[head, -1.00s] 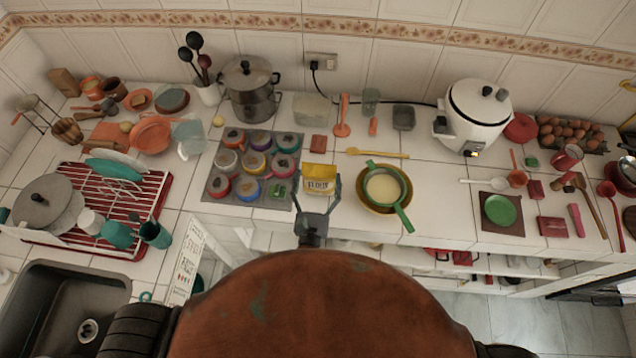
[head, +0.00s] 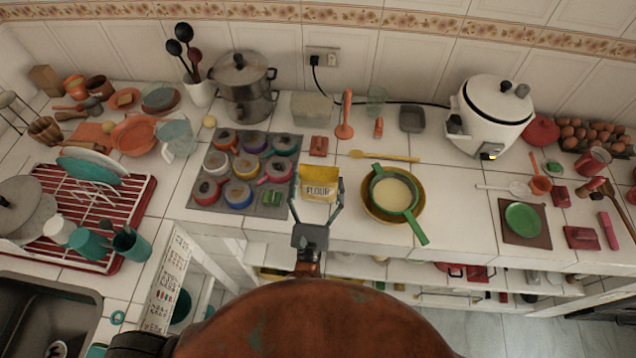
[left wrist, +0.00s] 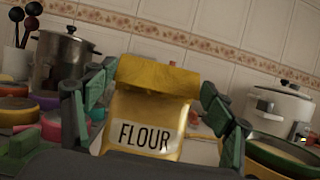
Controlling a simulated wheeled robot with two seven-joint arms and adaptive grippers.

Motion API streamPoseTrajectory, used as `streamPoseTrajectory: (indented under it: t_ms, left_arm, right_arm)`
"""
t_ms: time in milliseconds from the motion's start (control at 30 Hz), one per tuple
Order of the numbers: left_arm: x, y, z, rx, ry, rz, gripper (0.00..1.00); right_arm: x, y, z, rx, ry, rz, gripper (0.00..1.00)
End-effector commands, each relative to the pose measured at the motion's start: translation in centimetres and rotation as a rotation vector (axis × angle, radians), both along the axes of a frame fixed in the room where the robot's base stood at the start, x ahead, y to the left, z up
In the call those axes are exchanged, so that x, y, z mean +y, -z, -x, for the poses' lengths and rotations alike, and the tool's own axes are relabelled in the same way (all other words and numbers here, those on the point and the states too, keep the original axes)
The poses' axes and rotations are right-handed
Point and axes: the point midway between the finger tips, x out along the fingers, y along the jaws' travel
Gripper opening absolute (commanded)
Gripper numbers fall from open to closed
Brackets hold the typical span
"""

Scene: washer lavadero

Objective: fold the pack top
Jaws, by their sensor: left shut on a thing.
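The yellow flour pack (head: 321,176) stands upright near the front edge of the counter, its label reading FLOUR. In the left wrist view the pack (left wrist: 150,115) fills the middle, with a creased yellow band across its top that seems to hang over the front. My left gripper (head: 317,192) comes from the front with one finger on each side of the pack. In the left wrist view its green-grey fingers (left wrist: 155,100) flank the pack; it is shut on it. The pack's back and base are hidden. My right gripper is not in view.
A tray of small coloured pots (head: 210,205) lies left of the pack. A yellow bowl holding a green-handled pan (head: 421,232) is close on the right. A yellow spoon (head: 390,157) and a red block (head: 318,146) lie behind. The counter's front edge is near.

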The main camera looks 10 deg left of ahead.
Motion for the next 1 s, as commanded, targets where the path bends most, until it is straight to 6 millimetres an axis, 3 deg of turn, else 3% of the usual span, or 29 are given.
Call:
streamPoseTrajectory:
  t_ms: [233, 267, 500, 833, 1000]
  left_arm:
    - [0.0, -0.1, 0.0, 0.000, -0.001, 0.000, 0.52]
    - [0.0, -0.1, 0.0, 0.000, -0.001, 0.000, 0.78]
    - [0.0, 0.0, 0.0, 0.001, -0.001, 0.000, 0.94]
    - [0.0, 0.1, 0.2, 0.003, 0.000, -0.001, 0.94]
    - [0.0, 1.0, 2.2, 0.004, 0.001, -0.003, 0.94]
  right_arm:
    - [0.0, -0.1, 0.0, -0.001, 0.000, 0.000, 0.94]
    - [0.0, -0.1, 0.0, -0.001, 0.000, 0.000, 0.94]
    - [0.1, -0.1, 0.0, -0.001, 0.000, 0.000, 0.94]
    - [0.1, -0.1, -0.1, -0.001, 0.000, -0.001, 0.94]
    - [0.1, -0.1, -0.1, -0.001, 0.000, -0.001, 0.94]
